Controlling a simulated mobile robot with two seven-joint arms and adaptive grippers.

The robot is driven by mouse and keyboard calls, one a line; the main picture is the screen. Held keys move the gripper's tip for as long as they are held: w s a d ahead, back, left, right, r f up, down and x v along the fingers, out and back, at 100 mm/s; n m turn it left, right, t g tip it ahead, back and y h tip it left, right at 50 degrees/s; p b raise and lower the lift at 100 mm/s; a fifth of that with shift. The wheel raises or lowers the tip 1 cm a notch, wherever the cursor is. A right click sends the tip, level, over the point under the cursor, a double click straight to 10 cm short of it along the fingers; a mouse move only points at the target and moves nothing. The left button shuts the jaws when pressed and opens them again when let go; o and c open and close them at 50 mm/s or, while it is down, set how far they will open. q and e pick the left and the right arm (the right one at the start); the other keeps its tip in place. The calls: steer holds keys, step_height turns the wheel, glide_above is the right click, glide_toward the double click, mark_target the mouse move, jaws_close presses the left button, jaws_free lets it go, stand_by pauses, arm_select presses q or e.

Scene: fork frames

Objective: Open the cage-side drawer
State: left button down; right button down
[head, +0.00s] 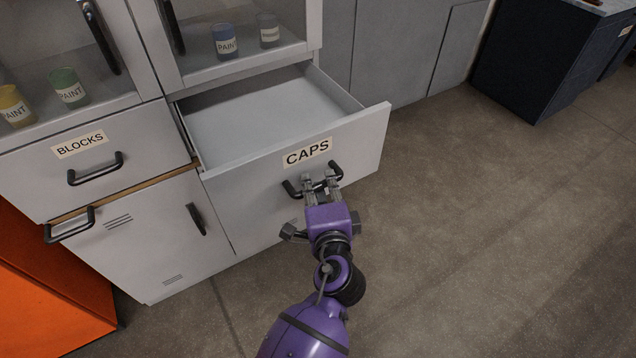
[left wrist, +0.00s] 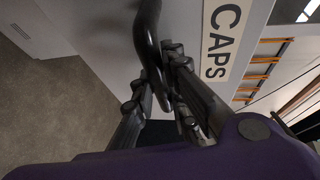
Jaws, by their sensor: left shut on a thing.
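The drawer labelled CAPS (head: 290,160) is pulled well out of the white cabinet, and its inside looks empty. Its black bar handle (head: 292,189) is on the front, below the label. My left gripper (head: 320,182), purple with grey fingers, is shut on this handle. In the left wrist view the fingers (left wrist: 160,95) are on either side of the black handle (left wrist: 148,40), with the CAPS label (left wrist: 221,40) beside it. My right gripper is in neither view.
A shut drawer labelled BLOCKS (head: 95,155) is to the left, above a cabinet door (head: 150,240). Glass-fronted shelves with paint cups (head: 224,40) stand above. An orange unit (head: 50,290) is at lower left. The floor (head: 480,210) to the right is clear.

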arm_select(q)
steer(key=shift+s+d, duration=0.1)
stand_by(0.3)
steer(key=c, duration=2)
jaws_free()
steer(key=v, duration=0.7)
steer(key=shift+s+r, duration=0.1)
steer(key=shift+s, duration=0.1)
